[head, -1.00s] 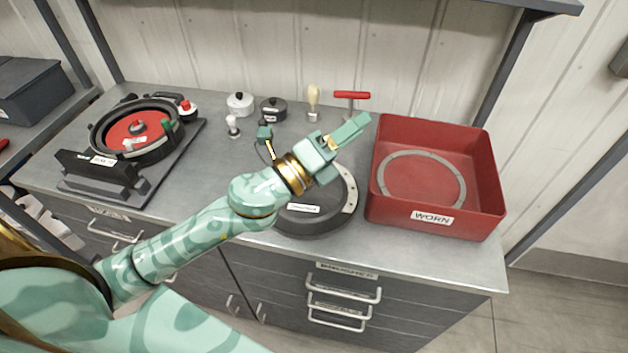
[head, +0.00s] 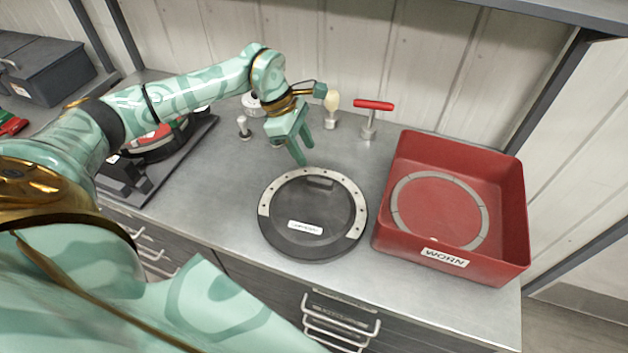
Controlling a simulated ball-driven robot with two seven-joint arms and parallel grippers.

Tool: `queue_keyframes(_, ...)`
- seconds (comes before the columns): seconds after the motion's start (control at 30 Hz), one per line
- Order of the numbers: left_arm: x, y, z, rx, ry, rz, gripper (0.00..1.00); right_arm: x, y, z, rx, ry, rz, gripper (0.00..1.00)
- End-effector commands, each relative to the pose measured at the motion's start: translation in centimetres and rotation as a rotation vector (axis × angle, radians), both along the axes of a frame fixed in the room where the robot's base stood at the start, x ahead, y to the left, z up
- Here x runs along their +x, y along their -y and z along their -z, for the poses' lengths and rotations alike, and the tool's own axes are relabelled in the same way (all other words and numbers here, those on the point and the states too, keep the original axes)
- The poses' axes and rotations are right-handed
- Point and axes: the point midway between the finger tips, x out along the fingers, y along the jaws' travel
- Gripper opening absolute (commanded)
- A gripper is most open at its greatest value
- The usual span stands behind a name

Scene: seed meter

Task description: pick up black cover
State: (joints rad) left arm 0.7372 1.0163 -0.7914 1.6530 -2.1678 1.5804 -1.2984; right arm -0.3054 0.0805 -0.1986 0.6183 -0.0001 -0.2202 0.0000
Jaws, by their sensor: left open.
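The black cover (head: 310,205) lies flat on the grey bench, left of the red bin. It is a round black disc with a light metal band with holes on part of its rim, a small raised block near its far edge and a white label near its front. My left gripper (head: 302,155) is open and empty. Its fingers point down above the far edge of the cover, apart from it as far as I can see. My right gripper is not in view.
A red bin (head: 447,262) marked WORN holds a grey ring (head: 480,215). A red T-handle tool (head: 373,105), a brush (head: 331,105) and a small white-topped knob (head: 242,125) stand at the back. My left arm partly hides the seed meter (head: 150,150) at left.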

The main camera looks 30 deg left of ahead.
Motion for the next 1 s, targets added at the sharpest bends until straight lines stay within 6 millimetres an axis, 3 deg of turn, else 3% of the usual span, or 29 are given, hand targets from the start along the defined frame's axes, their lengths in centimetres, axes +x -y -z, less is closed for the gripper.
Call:
queue_keyframes(0.1,0.3,1.0,2.3,-0.003,-0.002,0.0,0.42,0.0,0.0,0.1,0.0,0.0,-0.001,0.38)
queue_keyframes(0.37,0.4,1.9,4.5,-0.004,-0.001,0.0,0.42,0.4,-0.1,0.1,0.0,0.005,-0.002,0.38)
queue_keyframes(0.6,0.6,3.3,8.0,-0.006,-0.001,-0.001,0.42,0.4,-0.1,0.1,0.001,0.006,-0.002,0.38)
queue_keyframes(0.9,0.7,3.5,8.6,-0.003,0.001,0.0,0.42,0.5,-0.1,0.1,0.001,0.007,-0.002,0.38)
queue_keyframes(1.0,0.7,3.5,8.6,-0.003,0.001,0.0,0.14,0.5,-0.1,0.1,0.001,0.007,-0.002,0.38)
